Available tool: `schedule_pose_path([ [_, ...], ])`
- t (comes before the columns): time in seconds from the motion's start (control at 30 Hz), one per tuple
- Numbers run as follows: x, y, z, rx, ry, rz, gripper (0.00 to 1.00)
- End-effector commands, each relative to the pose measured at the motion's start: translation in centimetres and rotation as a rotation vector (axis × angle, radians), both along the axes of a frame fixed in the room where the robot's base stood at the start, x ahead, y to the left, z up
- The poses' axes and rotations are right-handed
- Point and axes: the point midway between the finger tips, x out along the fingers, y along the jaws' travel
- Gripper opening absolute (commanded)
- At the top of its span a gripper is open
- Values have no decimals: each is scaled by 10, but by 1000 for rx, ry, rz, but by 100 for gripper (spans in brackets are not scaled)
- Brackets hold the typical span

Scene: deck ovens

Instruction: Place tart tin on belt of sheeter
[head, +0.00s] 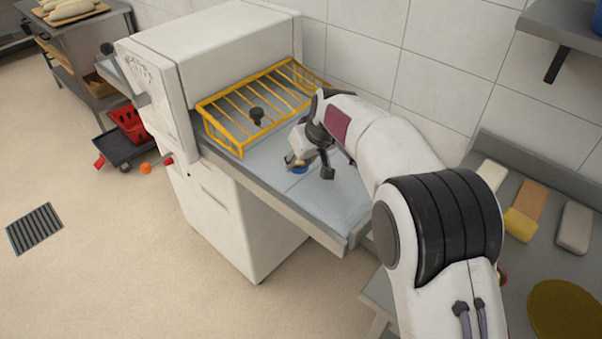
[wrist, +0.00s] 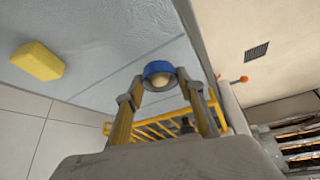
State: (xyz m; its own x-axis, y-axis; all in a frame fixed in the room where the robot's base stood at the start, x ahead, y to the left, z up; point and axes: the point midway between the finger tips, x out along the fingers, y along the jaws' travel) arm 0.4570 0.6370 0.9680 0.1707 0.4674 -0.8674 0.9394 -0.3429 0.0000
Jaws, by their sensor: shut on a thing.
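The tart tin, a small round blue piece with a pale middle (wrist: 159,71), is between my gripper's two fingertips in the wrist view. It shows as a bit of blue (head: 300,169) below my gripper in the head view, partly hidden. My gripper (head: 308,166) is shut on it, low over the sheeter's belt. I cannot tell whether the tin touches the belt. The belt (head: 325,205) is a flat blue-grey surface sloping out of the white sheeter (head: 215,50). It also fills the upper left of the wrist view (wrist: 95,50).
A yellow wire guard (head: 241,146) stands at the sheeter end of the belt, with a dark knob (head: 257,115) by it. A yellow block (wrist: 38,61) lies on the surface near the wall. The belt's near outer end is clear. A bench (head: 500,262) with several blocks is at right.

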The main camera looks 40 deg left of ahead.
Motion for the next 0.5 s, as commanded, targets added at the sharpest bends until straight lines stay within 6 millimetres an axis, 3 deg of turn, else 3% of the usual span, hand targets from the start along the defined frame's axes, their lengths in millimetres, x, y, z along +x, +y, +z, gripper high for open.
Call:
schedule_pose_path([
  [0.23,0,0,-6,0,0,0,16],
  [0.5,0,0,-36,-2,1,-1,16],
])
